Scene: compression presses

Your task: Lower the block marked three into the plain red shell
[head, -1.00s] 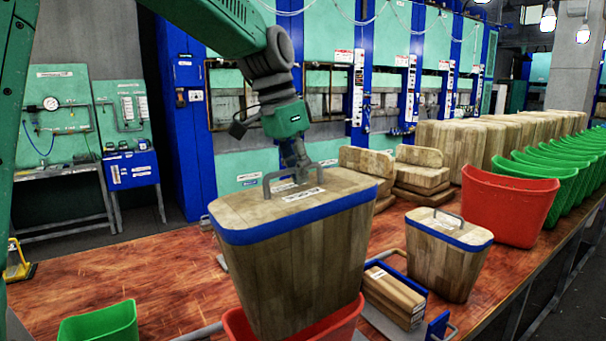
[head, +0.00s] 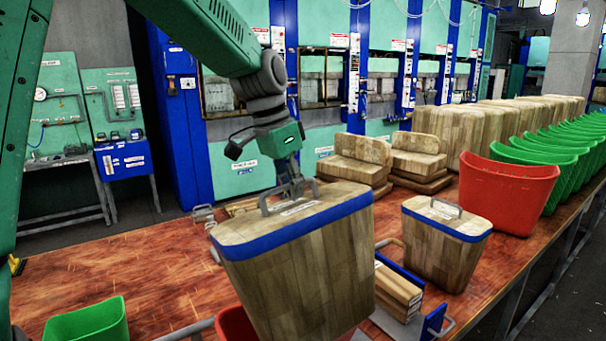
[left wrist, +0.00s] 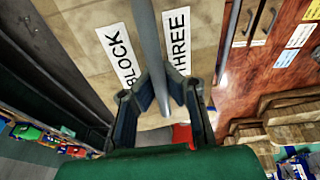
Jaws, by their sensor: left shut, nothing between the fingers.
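The large wooden block marked three (head: 300,265) has a blue band around its top and stands tilted in the head view. Its lower end is at the plain red shell (head: 231,322), which shows only in part at the bottom edge; how deep the block sits is hidden. My left gripper (head: 291,192) is at the block's grey handle (head: 265,203), above the lid. In the left wrist view the label "BLOCK THREE" (left wrist: 178,42) lies beside the handle bar (left wrist: 147,40), and my left fingers (left wrist: 160,100) are shut at that bar. My right gripper is out of view.
A smaller handled block (head: 445,245) stands at right, with a blue-sided tray of wooden pieces (head: 398,290) nearby. A red shell (head: 508,200) heads a row of green ones. A green shell (head: 88,322) is front left. The bench's left part (head: 130,265) is mostly clear.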

